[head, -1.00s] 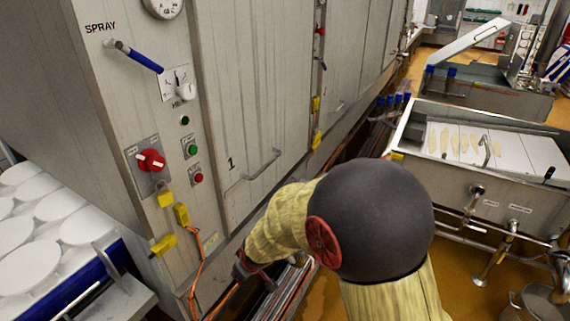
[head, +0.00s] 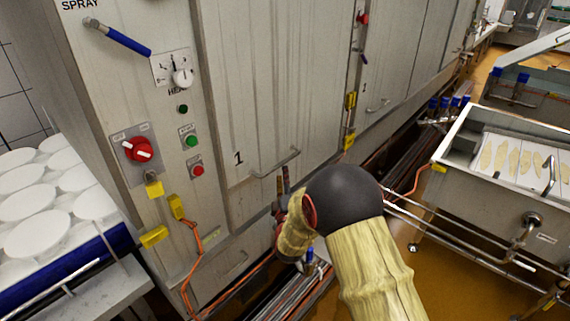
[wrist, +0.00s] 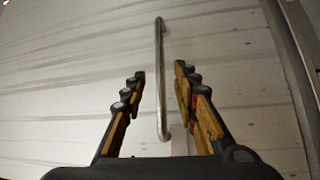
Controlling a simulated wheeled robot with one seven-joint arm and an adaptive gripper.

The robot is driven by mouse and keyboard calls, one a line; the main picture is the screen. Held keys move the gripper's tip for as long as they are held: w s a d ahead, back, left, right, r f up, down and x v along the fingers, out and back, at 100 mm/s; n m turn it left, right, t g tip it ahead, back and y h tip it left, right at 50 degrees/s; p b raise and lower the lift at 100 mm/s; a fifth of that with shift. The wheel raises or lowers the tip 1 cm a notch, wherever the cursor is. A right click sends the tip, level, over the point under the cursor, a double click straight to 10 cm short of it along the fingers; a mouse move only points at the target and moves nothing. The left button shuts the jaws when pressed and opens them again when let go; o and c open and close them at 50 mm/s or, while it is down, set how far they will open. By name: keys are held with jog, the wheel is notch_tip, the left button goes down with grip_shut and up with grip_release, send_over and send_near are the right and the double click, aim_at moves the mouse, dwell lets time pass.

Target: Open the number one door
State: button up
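The number one door (head: 240,100) is a tall grey metal panel marked "1", and it looks shut. Its bar handle (head: 277,163) is low on the door; in the wrist view the handle (wrist: 161,95) runs up the picture along the ribbed panel. My gripper (head: 284,178) is just below the handle in the head view, partly hidden by my dark arm joint. In the wrist view my gripper (wrist: 160,72) has its fingers spread, with the handle showing in the gap between them. Neither finger visibly touches the handle.
A steel vat (head: 460,205) stands at the right. White moulds (head: 40,233) are at the left.

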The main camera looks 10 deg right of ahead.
aim_at(283, 161)
jog(key=b+x, duration=0.1)
jog(key=x, duration=0.6)
jog(key=shift+w+a+b, duration=0.1)
jog(key=shift+w+b, duration=0.05)
jog(key=shift+b, duration=0.25)
jog(key=shift+c, duration=0.4)
grip_shut()
